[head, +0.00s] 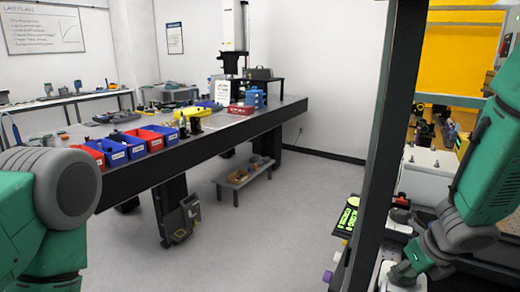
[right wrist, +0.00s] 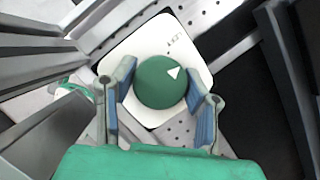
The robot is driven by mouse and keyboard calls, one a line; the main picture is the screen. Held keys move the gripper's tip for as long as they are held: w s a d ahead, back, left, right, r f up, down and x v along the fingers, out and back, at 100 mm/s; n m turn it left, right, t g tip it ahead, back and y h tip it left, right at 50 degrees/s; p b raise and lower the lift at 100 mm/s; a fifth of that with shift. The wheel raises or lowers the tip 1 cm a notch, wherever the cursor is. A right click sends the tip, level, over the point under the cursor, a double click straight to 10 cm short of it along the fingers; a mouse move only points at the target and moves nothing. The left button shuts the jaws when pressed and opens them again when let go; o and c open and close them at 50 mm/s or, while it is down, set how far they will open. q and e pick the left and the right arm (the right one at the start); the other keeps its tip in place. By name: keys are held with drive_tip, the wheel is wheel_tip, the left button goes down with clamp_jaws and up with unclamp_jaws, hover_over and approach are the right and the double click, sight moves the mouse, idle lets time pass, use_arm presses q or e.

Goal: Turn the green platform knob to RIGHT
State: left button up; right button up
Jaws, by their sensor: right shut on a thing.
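The green platform knob (right wrist: 158,90) is round with a white triangular pointer mark, which aims to the upper right in the right wrist view. It sits on a white plate (right wrist: 140,45) that bears small lettering too blurred to read. My right gripper (right wrist: 160,84) is shut on the knob, with one blue-padded finger on each side of it. In the head view my right gripper (head: 402,275) is low at the right, and the knob cannot be made out there. My left arm shows at the left edge, but its gripper is out of view.
A dark post (head: 385,130) stands just left of my right arm. A panel with bright green markings (head: 348,215) is beside it. A long bench (head: 240,125) with red and blue bins stands at the left.

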drive_tip(key=shift+w+a+r+m, duration=0.15)
drive_tip(key=shift+a+r+m, duration=0.05)
drive_tip(key=shift+m, duration=0.5)
drive_tip(key=m, duration=0.1)
drive_tip(key=m+h+p, duration=0.1)
drive_tip(key=shift+d+m, duration=0.3)
drive_tip(key=shift+m, duration=0.1)
drive_tip(key=shift+w+a+r+m+h+p, duration=0.1)
drive_tip(key=shift+m+h+p, duration=0.5)
drive_tip(key=shift+m+p, duration=0.3)
drive_tip(key=shift+m+h+p, duration=0.4)
drive_tip(key=shift+m+p, duration=0.85)
drive_tip(key=shift+m, duration=0.15)
drive_tip(key=shift+s+d+m+g+h+p, duration=0.1)
drive_tip(key=shift+d+m+g+h+p, duration=0.15)
drive_tip(key=shift+m+p, duration=0.35)
drive_tip(key=shift+s+d+m+g+h+p, duration=0.15)
drive_tip(key=shift+m+g+p, duration=0.1)
drive_tip(key=shift+m+p, duration=0.3)
drive_tip(key=shift+s, duration=0.1)
drive_tip(key=o, duration=0.9)
drive_tip(key=shift+o, duration=0.2)
drive_tip(key=shift+a, duration=0.15)
